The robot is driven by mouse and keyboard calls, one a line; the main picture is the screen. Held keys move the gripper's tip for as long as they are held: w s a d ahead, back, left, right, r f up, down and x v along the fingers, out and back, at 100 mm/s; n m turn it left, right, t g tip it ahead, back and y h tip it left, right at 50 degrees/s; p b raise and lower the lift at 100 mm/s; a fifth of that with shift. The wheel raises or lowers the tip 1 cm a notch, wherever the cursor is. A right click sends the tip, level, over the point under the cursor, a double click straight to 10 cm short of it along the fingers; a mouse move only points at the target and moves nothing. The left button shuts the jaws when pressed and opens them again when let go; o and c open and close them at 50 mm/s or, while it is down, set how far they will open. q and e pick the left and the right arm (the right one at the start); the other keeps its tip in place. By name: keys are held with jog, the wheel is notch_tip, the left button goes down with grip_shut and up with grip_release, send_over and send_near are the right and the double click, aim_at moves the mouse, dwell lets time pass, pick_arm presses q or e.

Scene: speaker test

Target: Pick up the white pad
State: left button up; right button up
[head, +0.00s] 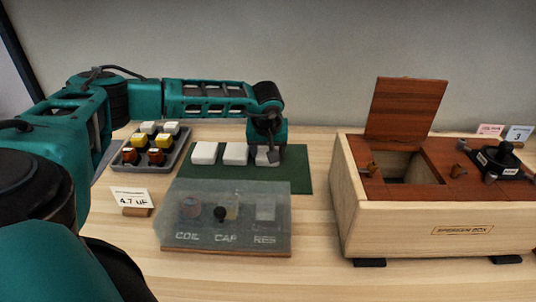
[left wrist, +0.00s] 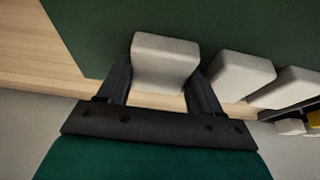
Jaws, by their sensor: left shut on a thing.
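Three white pads lie in a row on a dark green mat (head: 290,182). The left pad (head: 204,153) and the middle pad (head: 236,154) are free. My left gripper (head: 268,152) reaches down from above at the right pad (head: 263,160), partly hiding it. In the left wrist view, my left gripper (left wrist: 160,82) has a finger on each side of this white pad (left wrist: 163,62) and is shut on it. The other two pads show to the right, a near one (left wrist: 240,75) and a farther one (left wrist: 290,88). My right gripper is not in view.
A grey tray (head: 176,160) with white, yellow and brown parts stands left of the mat. A clear-covered board (head: 225,250) marked COIL, CAP and RES is in front. A "4.7 uF" card (head: 132,197) stands left. A wooden speaker box (head: 435,220) with a raised lid (head: 404,108) stands right.

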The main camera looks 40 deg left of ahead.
pick_arm(q)
jog(key=shift+c, duration=0.8)
notch_tip(320, 180, up, 20)
jog(key=p, duration=0.2)
jog(key=shift+p, duration=0.35)
